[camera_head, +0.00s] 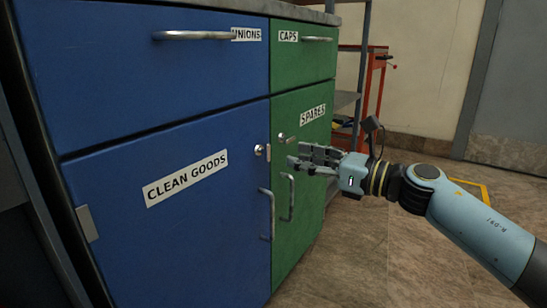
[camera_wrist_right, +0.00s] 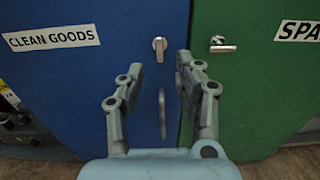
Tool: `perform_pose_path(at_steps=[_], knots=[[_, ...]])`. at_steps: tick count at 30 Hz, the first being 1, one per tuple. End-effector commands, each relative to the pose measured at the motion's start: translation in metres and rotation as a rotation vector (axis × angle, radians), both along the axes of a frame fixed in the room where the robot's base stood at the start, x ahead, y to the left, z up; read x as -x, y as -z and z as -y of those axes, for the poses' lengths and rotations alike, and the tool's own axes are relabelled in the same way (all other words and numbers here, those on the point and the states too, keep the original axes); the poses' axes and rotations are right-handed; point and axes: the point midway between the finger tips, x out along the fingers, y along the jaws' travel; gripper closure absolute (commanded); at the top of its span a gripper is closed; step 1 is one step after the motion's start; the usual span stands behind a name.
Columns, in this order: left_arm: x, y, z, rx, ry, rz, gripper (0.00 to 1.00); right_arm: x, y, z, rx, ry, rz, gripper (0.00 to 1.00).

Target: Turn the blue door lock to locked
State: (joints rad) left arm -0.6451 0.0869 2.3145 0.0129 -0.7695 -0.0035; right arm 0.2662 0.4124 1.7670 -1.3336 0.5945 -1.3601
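The blue door (camera_head: 170,225) is marked CLEAN GOODS and looks shut. Its lock (camera_head: 261,151) is a small silver knob near the door's right edge, with a short lever beside it. In the right wrist view the blue door lock (camera_wrist_right: 160,48) has its lever pointing down. My right gripper (camera_head: 297,160) is open and empty in front of the doors, just right of the blue lock in the head view. In the wrist view its fingers (camera_wrist_right: 160,75) stand apart, with the lock seen between and beyond the tips. I see no contact. My left gripper is not in view.
The green door (camera_head: 298,215) marked SPARES has its own lock (camera_wrist_right: 222,45), its lever level in the wrist view. Bar handles (camera_head: 268,213) stick out below the locks. A red cart (camera_head: 372,90) and shelf stand behind right. The floor at right is open.

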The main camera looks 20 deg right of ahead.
Motion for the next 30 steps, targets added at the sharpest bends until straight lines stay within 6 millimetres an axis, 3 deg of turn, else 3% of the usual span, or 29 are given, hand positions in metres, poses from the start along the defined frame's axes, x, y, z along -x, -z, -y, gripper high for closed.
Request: perform_pose_path(at_steps=[10,23,30], knots=[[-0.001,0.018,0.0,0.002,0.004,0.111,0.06,-0.05,0.003,-0.039,-0.005,0.002,-0.003,0.65],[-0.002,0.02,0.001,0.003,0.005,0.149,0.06,-0.06,0.002,-0.047,-0.002,0.001,-0.004,0.65],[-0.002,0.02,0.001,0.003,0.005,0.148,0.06,-0.06,0.002,-0.047,-0.003,0.001,-0.003,0.95]])
